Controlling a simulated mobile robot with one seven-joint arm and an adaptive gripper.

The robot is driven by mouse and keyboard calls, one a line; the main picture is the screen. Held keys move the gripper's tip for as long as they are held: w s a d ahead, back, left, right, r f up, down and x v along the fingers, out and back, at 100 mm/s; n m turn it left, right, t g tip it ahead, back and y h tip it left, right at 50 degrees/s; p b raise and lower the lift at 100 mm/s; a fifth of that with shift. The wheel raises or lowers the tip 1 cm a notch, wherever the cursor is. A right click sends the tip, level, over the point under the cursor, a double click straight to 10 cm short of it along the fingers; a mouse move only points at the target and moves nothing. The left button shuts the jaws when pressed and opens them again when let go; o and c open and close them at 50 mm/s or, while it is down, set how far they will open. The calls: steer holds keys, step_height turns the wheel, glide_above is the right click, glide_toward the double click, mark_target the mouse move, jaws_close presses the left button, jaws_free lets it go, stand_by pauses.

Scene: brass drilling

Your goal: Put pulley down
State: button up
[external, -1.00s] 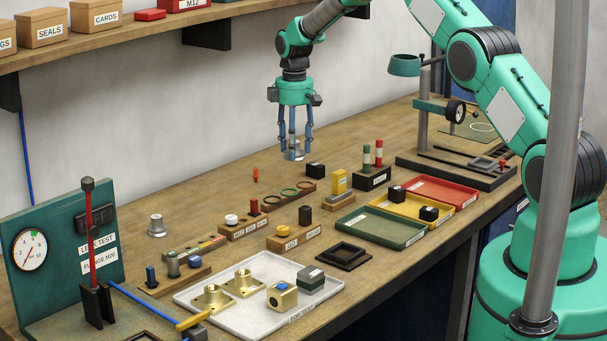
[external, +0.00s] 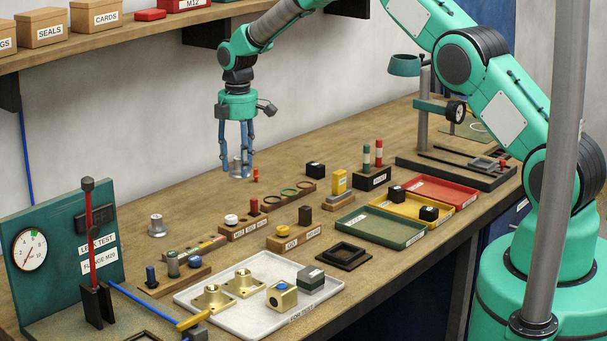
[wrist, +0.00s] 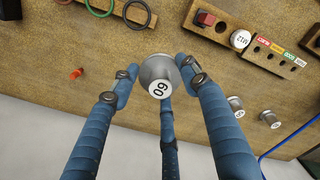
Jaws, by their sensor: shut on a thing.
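My gripper (external: 236,160) has several blue fingers and is shut on a silver-grey pulley (external: 236,170). In the wrist view the pulley (wrist: 158,72) sits between the fingertips of my gripper (wrist: 160,78), and its round white end label reads 60 or 09. It is held above the bench near the back wall; its exact height is hard to tell. Similar silver pieces stand on the bench to the left in the external view (external: 156,226), and two show at the right of the wrist view (wrist: 236,106).
A small orange-red piece (external: 255,175) lies on the bench (external: 205,195) close by. A wooden rack with rings (external: 288,193) and a labelled rack (external: 243,223) stand nearer the front. The leak-test panel (external: 70,235) is far left. Bare bench lies between the pulley and the standing silver pieces.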

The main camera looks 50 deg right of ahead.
steer(key=n, duration=0.2)
glide_above(198, 216)
steer(key=shift+r+p, duration=0.1)
steer(key=shift+p, duration=0.2)
steer(key=shift+f, duration=3.1)
steer(key=shift+f, duration=1.9)
steer(key=shift+f, duration=0.1)
steer(key=o, duration=1.3)
steer(key=shift+c, duration=0.2)
